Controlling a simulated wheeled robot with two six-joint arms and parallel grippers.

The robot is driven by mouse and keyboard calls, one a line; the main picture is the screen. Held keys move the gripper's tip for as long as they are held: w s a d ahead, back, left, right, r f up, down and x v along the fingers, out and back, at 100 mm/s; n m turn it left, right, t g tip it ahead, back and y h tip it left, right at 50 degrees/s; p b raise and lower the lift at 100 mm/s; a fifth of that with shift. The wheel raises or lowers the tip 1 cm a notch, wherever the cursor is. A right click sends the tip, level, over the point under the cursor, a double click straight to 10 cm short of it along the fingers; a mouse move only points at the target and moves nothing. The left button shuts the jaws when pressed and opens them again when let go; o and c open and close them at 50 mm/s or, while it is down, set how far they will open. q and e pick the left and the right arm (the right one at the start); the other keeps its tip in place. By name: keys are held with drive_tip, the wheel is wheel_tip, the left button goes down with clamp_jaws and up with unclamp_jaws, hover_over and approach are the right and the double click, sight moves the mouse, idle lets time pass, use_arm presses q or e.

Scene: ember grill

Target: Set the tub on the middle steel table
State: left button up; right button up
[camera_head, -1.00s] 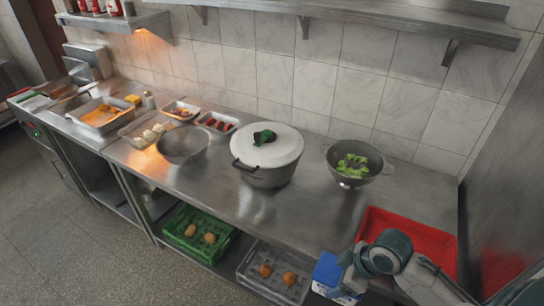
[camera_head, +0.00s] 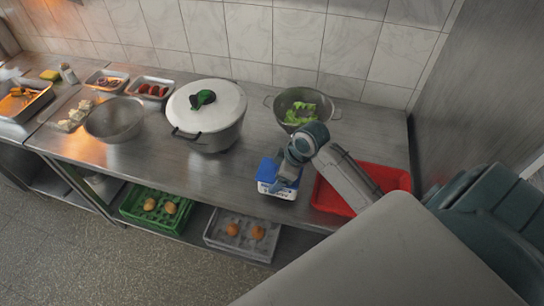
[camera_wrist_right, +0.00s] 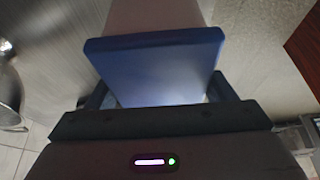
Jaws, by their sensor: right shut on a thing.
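The tub (camera_head: 268,187) is white with a blue lid. My right gripper (camera_head: 288,172) is shut on it and holds it near the front edge of the steel table (camera_head: 185,172), just left of the red tray. Whether its base touches the steltop or hangs just above it, I cannot tell. In the right wrist view the blue lid (camera_wrist_right: 155,62) fills the space between the two fingers of my right gripper (camera_wrist_right: 160,98). My left gripper is not in view.
A lidded pot (camera_head: 210,125), a steel bowl (camera_head: 112,122) and a colander with greens (camera_head: 304,106) stand on the table. A red tray (camera_head: 328,198) lies at right. Green (camera_head: 137,203) and grey (camera_head: 222,238) crates sit below. Bare steel lies between pot and tub.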

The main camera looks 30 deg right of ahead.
sight(273, 164)
drive_tip(key=w, duration=0.3)
drive_tip(key=shift+w+d+f, duration=0.1)
drive_tip(key=shift+w+d, duration=0.05)
drive_tip(key=shift+d, duration=0.1)
drive_tip(key=shift+w+f, duration=0.1)
drive_tip(key=shift+w, duration=0.2)
wheel_tip(273, 164, down, 3)
drive_tip(key=shift+s, duration=0.1)
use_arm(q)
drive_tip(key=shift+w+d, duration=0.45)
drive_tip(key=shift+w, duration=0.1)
use_arm(e)
drive_tip(key=shift+f, duration=0.15)
drive_tip(key=o, duration=0.9)
drive_tip(key=shift+f, duration=0.2)
drive_tip(key=o, duration=0.4)
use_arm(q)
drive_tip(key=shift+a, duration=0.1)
use_arm(e)
drive_tip(key=shift+o, duration=0.2)
drive_tip(key=shift+r, duration=0.15)
